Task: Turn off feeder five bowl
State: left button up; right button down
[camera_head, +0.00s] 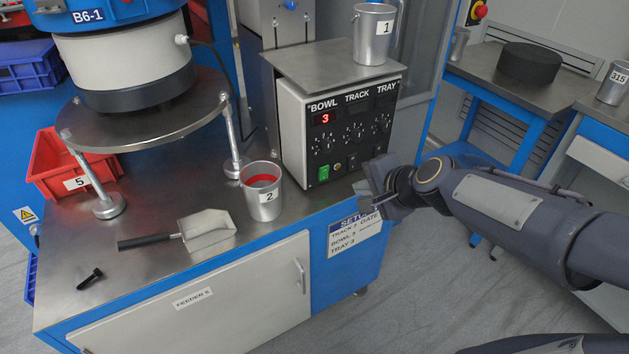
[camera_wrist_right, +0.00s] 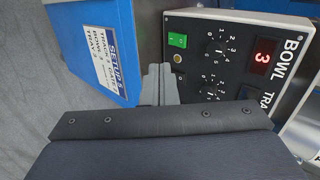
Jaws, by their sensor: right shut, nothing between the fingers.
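The feeder control box (camera_head: 293,130) stands on the steel bench, with columns labelled BOWL, TRACK and TRAY. The BOWL display (camera_head: 322,118) is lit with a red 3, also clear in the right wrist view (camera_wrist_right: 264,57). The BOWL dial (camera_head: 326,144) sits below it; its exact setting is too small to tell. A green switch (camera_head: 323,173) is at the panel's lower left, also in the right wrist view (camera_wrist_right: 177,40). The TRACK and TRAY displays look dark. My right gripper (camera_head: 370,180) is shut and empty, in front of the panel's lower right. My left gripper is out of view.
Can 2 (camera_head: 262,203) stands left of the box, can 1 (camera_head: 373,48) on top of it. A scoop (camera_head: 207,231), a small black tool (camera_head: 90,279) and red bin 5 (camera_head: 60,165) are on the bench. A setup sign (camera_head: 355,232) hangs below the front edge.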

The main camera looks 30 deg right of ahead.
aim_at(324, 174)
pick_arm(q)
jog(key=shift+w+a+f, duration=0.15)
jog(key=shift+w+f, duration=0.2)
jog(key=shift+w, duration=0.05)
pick_arm(e)
jog(key=shift+w+d+f+m, duration=0.35)
jog(key=shift+w+f+m, duration=0.05)
jog(key=shift+w, duration=0.2)
